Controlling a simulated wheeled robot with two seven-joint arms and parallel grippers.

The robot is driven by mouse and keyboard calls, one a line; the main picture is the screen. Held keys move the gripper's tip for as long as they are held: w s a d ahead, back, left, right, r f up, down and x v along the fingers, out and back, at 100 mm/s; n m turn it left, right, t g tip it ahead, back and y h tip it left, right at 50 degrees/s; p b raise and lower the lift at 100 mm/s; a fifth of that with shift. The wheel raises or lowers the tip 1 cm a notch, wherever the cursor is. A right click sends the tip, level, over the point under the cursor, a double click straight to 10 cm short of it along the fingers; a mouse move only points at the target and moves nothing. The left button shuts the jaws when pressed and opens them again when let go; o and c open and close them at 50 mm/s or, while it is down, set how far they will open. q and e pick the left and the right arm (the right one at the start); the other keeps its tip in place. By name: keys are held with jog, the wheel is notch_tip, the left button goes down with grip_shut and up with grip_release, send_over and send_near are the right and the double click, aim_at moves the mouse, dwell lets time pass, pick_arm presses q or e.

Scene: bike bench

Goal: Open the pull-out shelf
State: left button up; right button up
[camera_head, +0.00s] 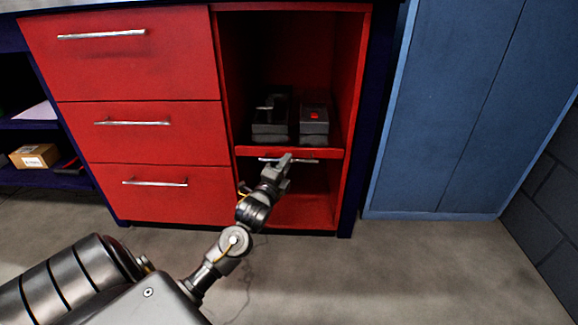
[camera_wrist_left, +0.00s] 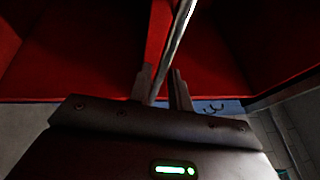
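The pull-out shelf (camera_head: 290,152) is a red board with a thin silver bar handle (camera_head: 303,161) on its front edge, inside the open right bay of the red cabinet. It looks pushed in. My left gripper (camera_head: 287,159) is at the middle of this handle in the head view. In the left wrist view the handle (camera_wrist_left: 180,40) runs down between the two fingers of the left gripper (camera_wrist_left: 162,88). A narrow gap shows beside the bar, so the fingers look open around it. My right gripper is not in view.
Two dark grey boxes, one open (camera_head: 272,118) and one with a red spot (camera_head: 314,120), stand on the shelf. Red drawers (camera_head: 150,195) lie left and a blue locker (camera_head: 440,110) right. The floor (camera_head: 400,270) in front is clear.

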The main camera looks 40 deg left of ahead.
pick_arm(q)
jog(key=shift+x, duration=1)
grip_shut()
